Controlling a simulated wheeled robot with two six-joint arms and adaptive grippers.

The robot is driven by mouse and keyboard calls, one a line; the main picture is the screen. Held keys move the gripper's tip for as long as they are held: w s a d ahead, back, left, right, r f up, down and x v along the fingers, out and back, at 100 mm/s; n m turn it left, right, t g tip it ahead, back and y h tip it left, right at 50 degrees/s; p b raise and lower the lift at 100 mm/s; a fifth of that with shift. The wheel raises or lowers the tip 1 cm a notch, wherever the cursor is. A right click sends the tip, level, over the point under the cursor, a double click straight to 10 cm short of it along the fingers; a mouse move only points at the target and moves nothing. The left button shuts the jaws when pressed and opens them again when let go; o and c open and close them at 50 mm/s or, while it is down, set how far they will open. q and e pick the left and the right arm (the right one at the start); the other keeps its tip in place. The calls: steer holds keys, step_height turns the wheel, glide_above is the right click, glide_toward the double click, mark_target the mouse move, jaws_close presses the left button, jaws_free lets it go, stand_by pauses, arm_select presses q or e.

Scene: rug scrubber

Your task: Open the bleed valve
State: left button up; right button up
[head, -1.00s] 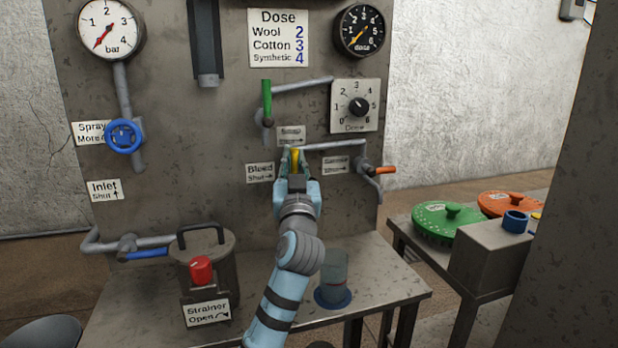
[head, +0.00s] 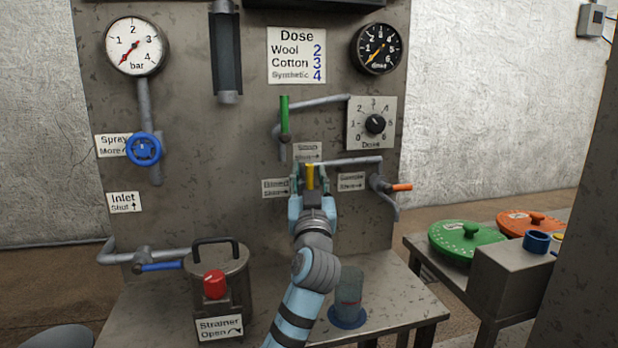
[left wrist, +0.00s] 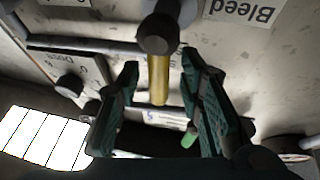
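The bleed valve has a yellow handle (head: 310,177) on the grey panel, upright beside the label "Bleed, Shut" (head: 275,188). My left gripper (head: 310,182) is at this handle, with one finger on each side. In the left wrist view, the yellow handle (left wrist: 158,80) hangs from a dark hub between the open green fingers (left wrist: 160,95). A gap shows on both sides of it, so the fingers look apart from it. Part of the valve's lower end is hidden by my gripper in the head view. My right gripper is not in view.
Close by are the green-handled valve (head: 284,116) above, the orange-handled sample valve (head: 400,187) to the right, and a pipe (head: 345,161). Below stand the strainer pot (head: 218,275) and a clear cup (head: 348,290) on the bench.

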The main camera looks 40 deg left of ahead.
arm_select(q)
steer(key=v, duration=0.7)
steer(key=shift+s, duration=0.3)
steer(key=shift+d, duration=0.2)
